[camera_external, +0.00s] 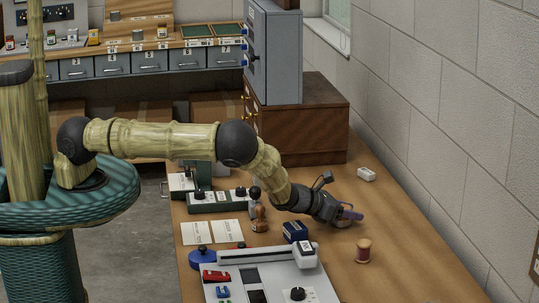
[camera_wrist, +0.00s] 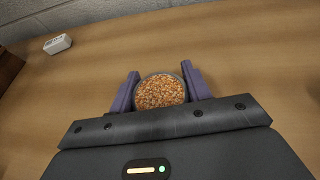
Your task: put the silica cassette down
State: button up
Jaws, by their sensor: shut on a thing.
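The silica cassette (camera_wrist: 161,92) is a round dark-rimmed holder full of orange-brown grains, seen from above in the wrist view. My gripper (camera_wrist: 161,70) is shut on it, with one purple finger on each side. In the external view my gripper (camera_external: 347,214) is low over the wooden bench (camera_external: 400,262), near its middle. The cassette is mostly hidden there by my gripper. I cannot tell whether its underside touches the bench.
A small white box (camera_external: 366,174) lies farther back, also in the wrist view (camera_wrist: 58,43). A copper-coloured spool (camera_external: 363,251) stands in front of my gripper. Bench to the right is clear.

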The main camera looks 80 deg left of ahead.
jog(key=shift+f, duration=0.15)
jog(key=o, duration=1)
jog(key=shift+s+r, duration=0.1)
jog(key=shift+r, duration=0.15)
jog(key=b+v, duration=0.1)
jog(key=v, duration=1.1)
jog(key=shift+f, duration=0.1)
